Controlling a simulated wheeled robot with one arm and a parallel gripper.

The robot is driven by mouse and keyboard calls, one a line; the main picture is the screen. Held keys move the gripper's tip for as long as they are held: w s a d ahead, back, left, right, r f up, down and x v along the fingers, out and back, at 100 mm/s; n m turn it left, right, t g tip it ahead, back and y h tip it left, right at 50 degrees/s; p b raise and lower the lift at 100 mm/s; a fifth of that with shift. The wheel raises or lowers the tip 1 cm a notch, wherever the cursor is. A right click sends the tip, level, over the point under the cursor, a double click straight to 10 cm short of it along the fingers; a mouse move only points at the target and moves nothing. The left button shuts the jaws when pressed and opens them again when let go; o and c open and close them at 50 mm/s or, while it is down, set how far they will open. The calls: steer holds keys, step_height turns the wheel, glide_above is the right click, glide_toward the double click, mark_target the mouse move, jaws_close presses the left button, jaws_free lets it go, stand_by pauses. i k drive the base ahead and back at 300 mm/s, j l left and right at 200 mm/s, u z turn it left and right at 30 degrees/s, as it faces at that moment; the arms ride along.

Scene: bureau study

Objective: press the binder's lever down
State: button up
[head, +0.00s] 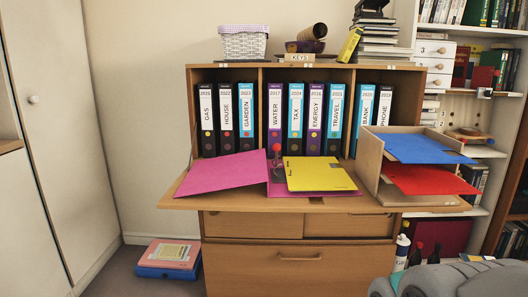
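An open magenta binder (222,174) lies on the lowered desk flap of the bureau in the head view. A yellow folder or sheet pack (322,174) lies over its right side and hides part of it. A lever with a red ball knob (277,148) stands up near the binder's middle, in front of the upright binder marked WATER. The lower part of its mechanism is too small to make out clearly. My gripper is not in view; only a grey rounded part of my arm shows at the bottom right.
Upright labelled binders (246,118) fill the bureau's compartments behind the flap (190,200). A wooden tray (368,160) with blue and red folders stands at the flap's right end. A white basket (243,44) and books stand on top. Folders (168,258) lie on the floor at left.

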mark_target(276, 147)
steer(key=i+j+u, duration=0.55)
steer(key=i+j, duration=0.25)
steer(key=i+j+u, duration=0.3)
steer(key=i, duration=0.3)
steer(key=i+j+z, duration=0.15)
steer(key=i, duration=0.35)
steer(key=i+j+z, duration=0.15)
steer(key=i, duration=0.3)
steer(key=j, duration=0.1)
